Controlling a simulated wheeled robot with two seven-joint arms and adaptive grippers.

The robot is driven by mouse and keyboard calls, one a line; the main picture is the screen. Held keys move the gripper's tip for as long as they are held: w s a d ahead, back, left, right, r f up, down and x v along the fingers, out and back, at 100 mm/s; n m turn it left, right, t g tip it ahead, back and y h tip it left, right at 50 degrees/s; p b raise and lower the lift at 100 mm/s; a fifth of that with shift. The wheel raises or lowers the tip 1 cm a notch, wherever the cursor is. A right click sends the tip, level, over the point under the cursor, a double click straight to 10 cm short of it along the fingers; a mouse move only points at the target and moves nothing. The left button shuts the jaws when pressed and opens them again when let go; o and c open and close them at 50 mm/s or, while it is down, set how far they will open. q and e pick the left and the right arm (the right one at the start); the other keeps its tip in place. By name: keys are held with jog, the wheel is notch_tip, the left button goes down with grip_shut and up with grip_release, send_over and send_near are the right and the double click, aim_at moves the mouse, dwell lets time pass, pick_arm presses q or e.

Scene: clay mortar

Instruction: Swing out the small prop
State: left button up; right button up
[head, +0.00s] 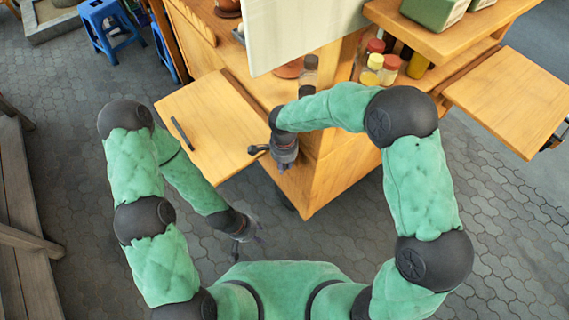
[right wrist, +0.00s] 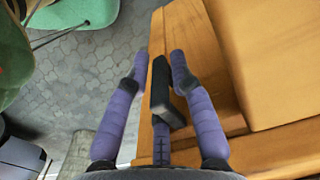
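A wooden cart (head: 345,165) stands ahead of me, with a wooden leaf (head: 213,125) level on its left side; a thin dark bar lies on the leaf. My right gripper (head: 285,160) is at the cart's near corner, beside the leaf. In the right wrist view its purple fingers (right wrist: 159,62) are apart, on either side of a narrow wooden edge (right wrist: 158,32). A dark block (right wrist: 163,95) shows between them; I cannot tell whether it is part of my gripper. I cannot make out the small prop for certain. My left gripper (head: 255,240) hangs low over the paving, small and unclear.
Another wooden leaf (head: 510,100) extends at the cart's right. Blue stools (head: 108,25) stand at the back left. A wooden bench (head: 22,240) is at the left. Paving between is clear.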

grip_shut()
grip_release()
jog(key=shift+r, duration=0.1)
notch_tip(320, 180, up, 12)
jog(key=shift+f, duration=0.1)
dwell(0.6)
